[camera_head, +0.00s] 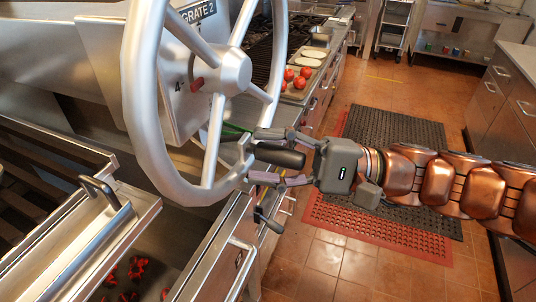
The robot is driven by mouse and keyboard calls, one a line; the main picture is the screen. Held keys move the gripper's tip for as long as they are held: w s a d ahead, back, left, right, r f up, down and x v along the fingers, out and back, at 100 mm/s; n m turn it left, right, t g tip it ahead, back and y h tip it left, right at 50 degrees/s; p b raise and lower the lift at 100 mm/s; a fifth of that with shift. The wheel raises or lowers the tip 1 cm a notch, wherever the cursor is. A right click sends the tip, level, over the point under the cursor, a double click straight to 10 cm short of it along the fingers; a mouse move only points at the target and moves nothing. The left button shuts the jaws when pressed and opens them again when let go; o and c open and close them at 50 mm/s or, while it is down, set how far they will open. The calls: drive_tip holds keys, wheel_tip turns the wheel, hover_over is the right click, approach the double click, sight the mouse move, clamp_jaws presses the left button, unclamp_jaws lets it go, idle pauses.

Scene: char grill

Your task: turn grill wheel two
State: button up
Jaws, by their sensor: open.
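The grill wheel (149,140) is a large silver hand wheel with spokes and a round hub. It stands at the left centre in front of a panel whose label (198,11) reads "GRATE 2". A dark handle (280,155) sticks out from the wheel's lower right rim. My gripper (262,160) comes in from the right and is open, with one finger above the handle and one below it. The handle lies between the fingers. I cannot tell whether either finger touches it.
An open drawer or tray (95,255) with a dark bar handle is at the lower left. Tomatoes (299,78) lie on the counter behind the wheel. Black and red mats (385,215) cover the tiled floor at the right, and counters (512,95) stand farther right.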

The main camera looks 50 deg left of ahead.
drive_tip(key=shift+w+d, duration=0.1)
drive_tip(key=shift+w, duration=0.05)
drive_tip(key=v, duration=1.1)
drive_tip(key=shift+w+d, duration=0.2)
drive_tip(key=shift+d, duration=0.1)
drive_tip(key=shift+f, duration=0.1)
